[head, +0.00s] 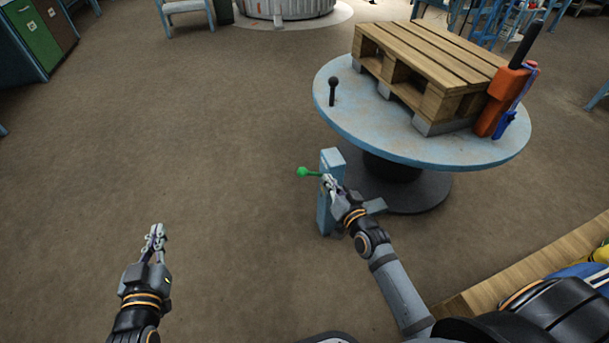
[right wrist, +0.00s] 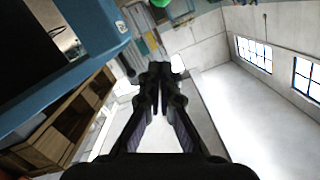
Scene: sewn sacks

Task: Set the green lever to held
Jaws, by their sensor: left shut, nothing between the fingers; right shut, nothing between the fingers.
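The green lever (head: 305,172) has a round knob and sticks out to the left from a blue post (head: 332,160) in the head view. My right gripper (head: 327,180) is shut and empty, with its fingertips close to the lever's right end at the post. I cannot tell whether they touch. In the right wrist view the shut fingers (right wrist: 160,70) point up the picture, and a green shape (right wrist: 178,8) at the top edge may be the lever. My left gripper (head: 155,235) is shut and empty over bare floor at the lower left.
A round blue table (head: 370,128) stands behind the post, on a dark base. It carries a wooden pallet (head: 430,60), a black-knobbed lever (head: 333,88) and an orange tool (head: 502,98). A wooden edge (head: 530,270) lies at the lower right.

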